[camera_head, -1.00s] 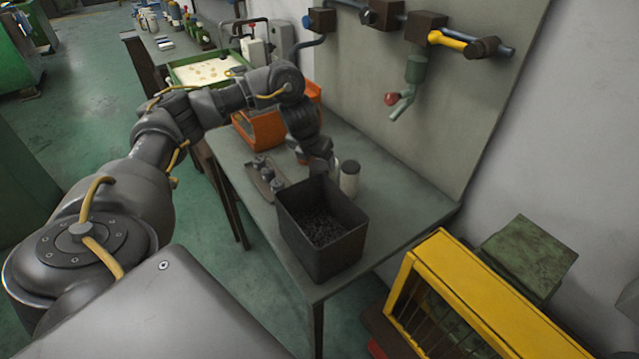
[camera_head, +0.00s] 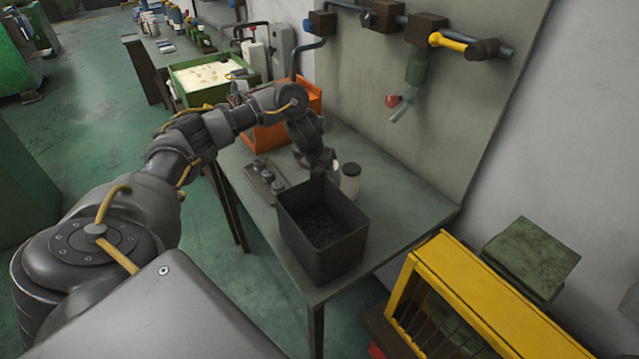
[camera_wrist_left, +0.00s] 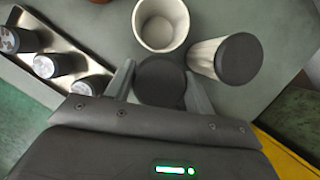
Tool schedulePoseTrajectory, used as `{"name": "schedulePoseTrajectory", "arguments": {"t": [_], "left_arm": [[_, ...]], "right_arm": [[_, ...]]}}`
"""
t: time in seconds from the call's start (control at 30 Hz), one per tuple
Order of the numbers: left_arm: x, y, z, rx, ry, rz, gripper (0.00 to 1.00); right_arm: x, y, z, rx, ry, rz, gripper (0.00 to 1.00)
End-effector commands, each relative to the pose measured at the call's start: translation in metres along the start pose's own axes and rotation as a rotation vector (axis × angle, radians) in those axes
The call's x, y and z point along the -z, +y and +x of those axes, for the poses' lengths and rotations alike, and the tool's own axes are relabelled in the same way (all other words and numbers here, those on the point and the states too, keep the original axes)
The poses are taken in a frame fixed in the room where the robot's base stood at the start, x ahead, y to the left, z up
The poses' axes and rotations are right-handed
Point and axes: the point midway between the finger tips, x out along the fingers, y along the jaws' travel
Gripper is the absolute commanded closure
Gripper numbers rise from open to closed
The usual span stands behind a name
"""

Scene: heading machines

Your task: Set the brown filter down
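My left gripper (camera_head: 322,163) is over the workbench behind the black bin. In the left wrist view the fingers of my left gripper (camera_wrist_left: 160,84) are closed on both sides of a dark round-topped piece, which I take to be the brown filter (camera_wrist_left: 160,82). Only its dark top shows; its sides are hidden, and I cannot tell whether it touches the bench. An open pale cup (camera_wrist_left: 161,22) stands just beyond it. A silver cylinder with a dark top (camera_wrist_left: 235,60) stands to its right. My right gripper is not in view.
The black bin (camera_head: 352,238) stands at the bench's near end. A metal tray (camera_wrist_left: 20,62) with several small cylinders lies to the left. An orange bin (camera_head: 268,136) is behind. The workbench (camera_head: 395,195) is clear on the right, below the wall panel.

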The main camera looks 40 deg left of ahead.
Motion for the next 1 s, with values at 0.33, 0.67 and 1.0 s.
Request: {"name": "schedulePoseTrajectory", "arguments": {"t": [0.33,0.67,1.0], "left_arm": [[0.0,0.0,0.0,0.0,-0.001,-0.001,0.94],[-0.004,0.0,-0.008,0.001,-0.003,0.0,0.94],[-0.023,0.001,-0.053,-0.001,-0.005,0.0,0.94]], "right_arm": [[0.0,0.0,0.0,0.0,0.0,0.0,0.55],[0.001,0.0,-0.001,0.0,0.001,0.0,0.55],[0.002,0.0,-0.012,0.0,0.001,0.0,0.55]]}}
